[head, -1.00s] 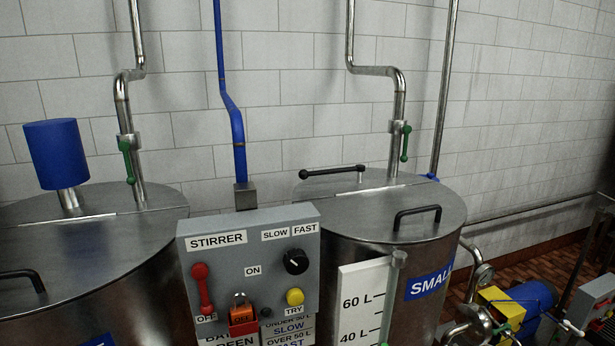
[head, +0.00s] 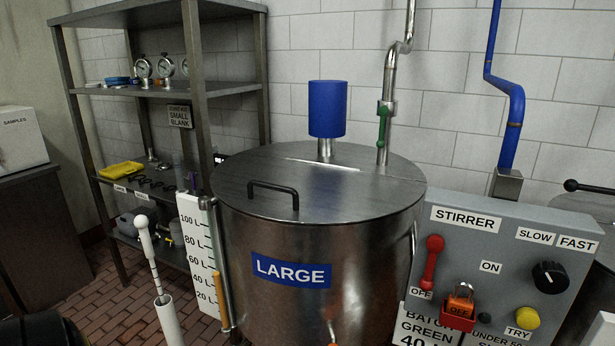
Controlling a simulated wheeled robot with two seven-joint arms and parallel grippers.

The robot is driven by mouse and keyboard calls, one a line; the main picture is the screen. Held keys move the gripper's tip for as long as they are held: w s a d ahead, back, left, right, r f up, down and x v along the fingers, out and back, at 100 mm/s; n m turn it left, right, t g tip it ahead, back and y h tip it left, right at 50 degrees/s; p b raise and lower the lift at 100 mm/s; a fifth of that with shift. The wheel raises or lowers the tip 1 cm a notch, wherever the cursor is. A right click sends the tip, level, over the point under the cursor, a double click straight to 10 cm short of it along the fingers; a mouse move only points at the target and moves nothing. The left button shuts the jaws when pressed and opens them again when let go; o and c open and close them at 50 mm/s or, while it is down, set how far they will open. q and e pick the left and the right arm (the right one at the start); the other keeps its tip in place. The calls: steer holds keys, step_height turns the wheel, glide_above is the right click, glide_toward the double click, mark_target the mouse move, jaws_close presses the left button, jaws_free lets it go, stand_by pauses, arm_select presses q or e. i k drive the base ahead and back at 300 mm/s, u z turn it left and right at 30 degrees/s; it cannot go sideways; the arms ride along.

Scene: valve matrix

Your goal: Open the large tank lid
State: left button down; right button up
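The large tank (head: 375,265) is a steel drum with a blue LARGE label, in the middle of the head view. Its lid (head: 350,195) lies flat and closed on top. A black bar handle (head: 273,188) sits at the lid's front left. A bright hinge-like strip crosses the lid behind the handle, by the blue stirrer motor (head: 327,108). Neither of my grippers can be made out in the head view. A dark rounded shape at the bottom left corner is too cut off to identify.
The stirrer panel (head: 480,246) stands right of the tank, with a red lever and a padlocked red part. A level scale (head: 203,255) stands at the tank's left. A white dipstick (head: 150,250) rises from a tube. A metal shelf (head: 190,95) stands behind left.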

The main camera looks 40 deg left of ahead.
mark_target(292, 190)
steer(key=u, duration=2.05)
steer(key=k, duration=0.6)
steer(key=u, duration=0.85)
steer(key=i, duration=1)
steer(key=z, duration=0.7)
